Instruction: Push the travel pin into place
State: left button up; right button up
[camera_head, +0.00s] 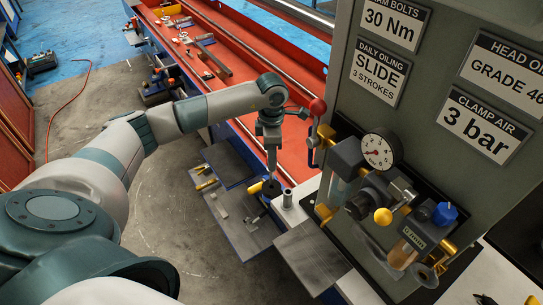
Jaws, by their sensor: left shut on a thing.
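My left gripper (271,148) points down at the picture's middle, over the end of the orange-red machine bed. It is shut on a slim grey upright piece (271,165), which may be the travel pin; the fingers hide most of it. Just below the piece is a dark round part (271,188) with a yellow part at its left side. I cannot tell whether the piece touches it. A short metal cylinder (287,198) stands close by on the right. My right gripper is not in view.
The grey cabinet (425,95) with a gauge (377,151) and brass fittings blocks the right side. A tray (228,165) with yellow-handled tools (205,184) lies left, with open floor beyond.

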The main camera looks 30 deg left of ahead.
aim_at(272, 173)
pick_arm(q)
jog(key=shift+f, duration=0.4)
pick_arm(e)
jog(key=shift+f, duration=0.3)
pick_arm(q)
jog(key=shift+f+b, duration=0.15)
jog(key=shift+b, duration=0.15)
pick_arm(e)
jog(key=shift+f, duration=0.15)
pick_arm(q)
jog(key=shift+f+b, duration=2.05)
jog(key=shift+f, duration=0.3)
jog(key=shift+f+b, duration=0.35)
jog(key=shift+f, duration=0.15)
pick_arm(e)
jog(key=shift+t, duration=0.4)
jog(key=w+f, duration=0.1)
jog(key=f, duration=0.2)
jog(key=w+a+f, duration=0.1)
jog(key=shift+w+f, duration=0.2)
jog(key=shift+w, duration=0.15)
pick_arm(q)
jog(key=shift+f+b, duration=0.35)
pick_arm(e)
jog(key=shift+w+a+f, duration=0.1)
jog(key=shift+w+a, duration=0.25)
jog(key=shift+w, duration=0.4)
